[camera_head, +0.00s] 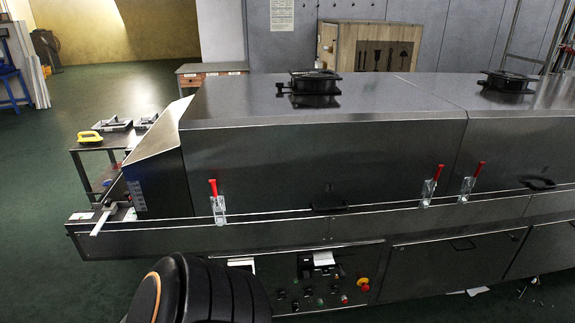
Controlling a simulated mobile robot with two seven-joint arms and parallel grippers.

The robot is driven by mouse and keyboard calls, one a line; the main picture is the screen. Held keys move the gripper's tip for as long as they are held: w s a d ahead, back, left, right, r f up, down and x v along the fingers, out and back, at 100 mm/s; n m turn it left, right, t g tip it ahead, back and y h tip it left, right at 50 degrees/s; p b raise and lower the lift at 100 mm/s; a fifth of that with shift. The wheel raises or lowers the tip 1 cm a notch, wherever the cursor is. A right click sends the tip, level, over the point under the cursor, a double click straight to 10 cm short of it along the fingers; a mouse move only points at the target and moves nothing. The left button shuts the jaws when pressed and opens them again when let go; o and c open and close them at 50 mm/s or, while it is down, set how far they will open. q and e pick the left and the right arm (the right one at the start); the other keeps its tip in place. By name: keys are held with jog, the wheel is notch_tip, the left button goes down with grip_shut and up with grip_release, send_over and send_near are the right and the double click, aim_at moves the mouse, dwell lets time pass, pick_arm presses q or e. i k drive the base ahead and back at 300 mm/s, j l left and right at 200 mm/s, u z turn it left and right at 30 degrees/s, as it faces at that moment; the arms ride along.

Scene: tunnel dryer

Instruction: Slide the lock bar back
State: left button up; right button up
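A long grey metal tunnel dryer (320,155) runs across the view with its hood sections down. Latches with red handles stand upright on its front seam: a left latch (217,202), a middle latch (430,187) and a right latch (471,184). A black hood handle (329,207) sits on the seam between the left and middle latches. A pale bar (101,221) sticks out at the dryer's left end. I cannot tell which part is the lock bar. Part of my own arm, black with an orange ring, shows at the bottom; neither gripper is in view.
A control panel (318,282) with buttons and a red knob (362,284) is below the seam. A side table (93,150) with a yellow-handled tool (89,137) stands at the left. Green floor (95,90) is open behind it. A wooden cabinet (368,46) stands behind the dryer.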

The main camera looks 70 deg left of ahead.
aim_at(341, 274)
jog(key=l+u, duration=0.1)
jog(key=u, duration=0.7)
jog(key=l+u, duration=0.15)
jog(key=u, duration=0.3)
jog(key=l+u, duration=0.1)
jog(key=u, duration=0.7)
jog(key=k+l, duration=0.05)
